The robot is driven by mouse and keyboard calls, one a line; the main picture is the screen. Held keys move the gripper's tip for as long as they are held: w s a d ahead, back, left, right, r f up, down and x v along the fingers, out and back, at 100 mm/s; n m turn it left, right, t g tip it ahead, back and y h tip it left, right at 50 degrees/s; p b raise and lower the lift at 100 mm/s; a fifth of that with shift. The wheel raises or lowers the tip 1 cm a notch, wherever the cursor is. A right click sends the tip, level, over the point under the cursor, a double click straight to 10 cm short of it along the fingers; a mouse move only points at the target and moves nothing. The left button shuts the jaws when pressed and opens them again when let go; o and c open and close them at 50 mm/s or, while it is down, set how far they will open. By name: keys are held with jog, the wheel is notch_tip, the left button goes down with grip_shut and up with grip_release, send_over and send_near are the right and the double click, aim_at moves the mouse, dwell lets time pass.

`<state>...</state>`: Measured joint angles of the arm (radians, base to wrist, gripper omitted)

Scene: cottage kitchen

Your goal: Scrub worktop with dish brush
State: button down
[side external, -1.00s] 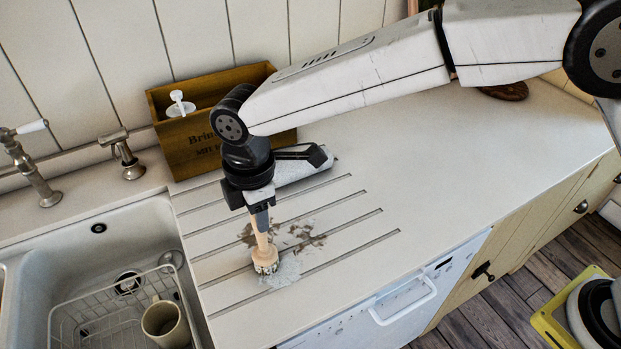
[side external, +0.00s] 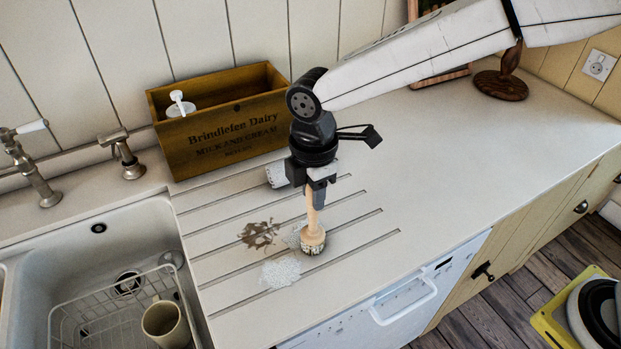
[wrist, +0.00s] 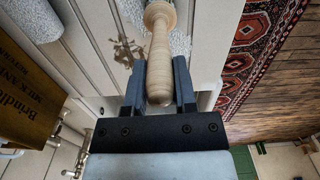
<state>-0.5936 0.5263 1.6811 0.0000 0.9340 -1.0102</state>
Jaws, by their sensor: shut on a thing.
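My gripper (side external: 316,190) is shut on the wooden handle of the dish brush (side external: 312,236). In the side view the brush stands nearly upright, its bristle end down at the grooved worktop (side external: 352,262). In the wrist view the pale turned handle (wrist: 158,60) lies between my two dark fingers (wrist: 160,98), and the bristles are out of sight. A brown stain (side external: 260,234) lies left of the brush head. A whitish foamy patch (side external: 281,271) lies to its lower left, with a fainter patch beside the head. The stain partly shows in the wrist view (wrist: 128,50).
A wooden dairy crate (side external: 225,135) holding a white pump top (side external: 181,104) stands at the back. A white roll (side external: 276,174) lies behind my gripper. The sink (side external: 75,245) with a wire rack and mug (side external: 166,324) is left. The right worktop is largely clear.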

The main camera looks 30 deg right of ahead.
jog(key=shift+w+d, duration=0.9)
jog(key=shift+w, duration=1.65)
jog(key=a, duration=1.3)
jog(key=shift+w, duration=2.45)
jog(key=shift+d, duration=6.8)
notch_tip(320, 180, up, 8)
